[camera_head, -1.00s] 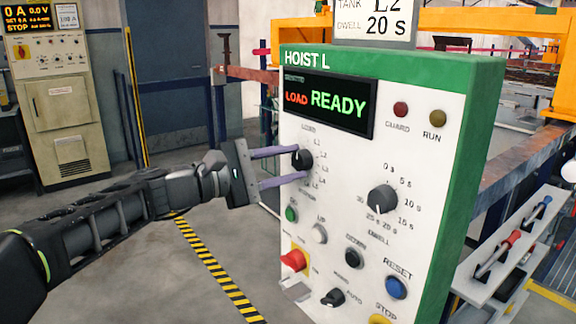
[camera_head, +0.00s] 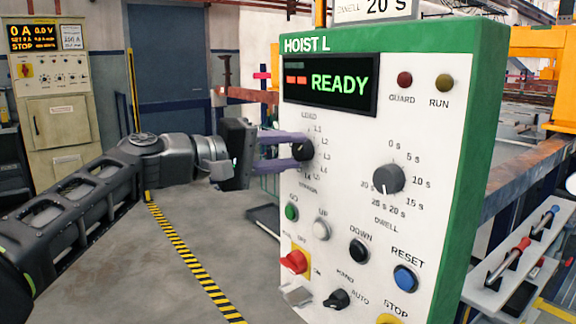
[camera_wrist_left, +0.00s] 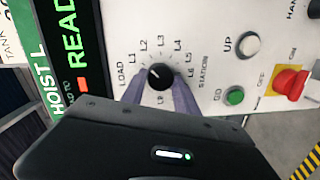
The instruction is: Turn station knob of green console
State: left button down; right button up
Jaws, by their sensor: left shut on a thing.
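The green-edged console (camera_head: 395,270), headed HOIST L, has a white face. Its black station knob (camera_head: 303,150) is at the upper left of that face, ringed by LOAD and L-number marks. My left gripper (camera_head: 299,150) comes in from the left and is shut on the knob, one purple finger above it and one below. In the left wrist view the knob (camera_wrist_left: 160,75) sits between the fingertips, and a small white mark on it appears on the LOAD/L1 side. The display (camera_head: 331,83) shows READY in green beside unclear red characters. My right gripper is not in view.
The dwell knob (camera_head: 388,178) is to the right on the same face. GO (camera_head: 292,212), UP (camera_head: 321,230) and a red switch (camera_head: 294,262) lie below the station knob. A rack with handled tools (camera_head: 520,250) is at the right. Open floor lies left of the console.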

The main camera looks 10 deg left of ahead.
pick_arm(q)
jog(key=shift+f+m+b, duration=0.15)
jog(key=shift+m+b, duration=0.55)
jog(key=shift+m, duration=0.4)
jog(key=c, duration=0.9)
grip_release()
jog(key=v, duration=0.8)
jog(key=shift+d+b, duration=0.1)
jog(key=shift+b, duration=0.3)
